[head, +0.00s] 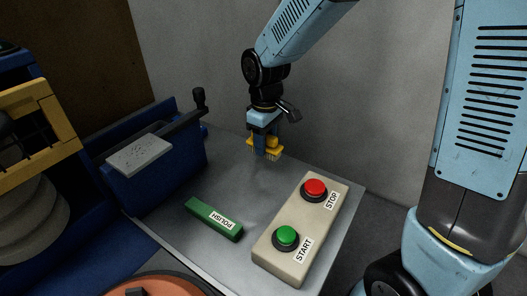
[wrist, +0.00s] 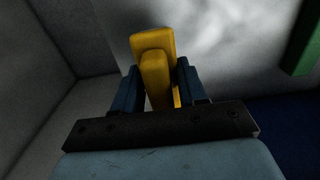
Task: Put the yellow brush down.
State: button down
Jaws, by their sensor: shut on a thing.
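The yellow brush (head: 273,144) is held at the end of my arm over the back part of the metal table, with bristles pointing down. My gripper (head: 265,143) is shut on it. In the wrist view the yellow brush (wrist: 157,70) sits between the two dark blue fingers of my gripper (wrist: 158,88). The fingers hide part of the brush. I cannot tell from these views how far the bristles are from the table surface.
A green POLISH block (head: 214,219) lies on the metal table (head: 180,229). A beige box (head: 272,255) with a red STOP button (head: 314,187) and a green START button (head: 286,236) stands at the right. A blue vise-like block (head: 160,180) stands left.

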jog(key=shift+w+a+f, duration=0.2)
jog(key=shift+w+f, duration=0.35)
jog(key=shift+f, duration=1.65)
jog(key=shift+f, duration=0.1)
jog(key=c, duration=0.6)
grip_release()
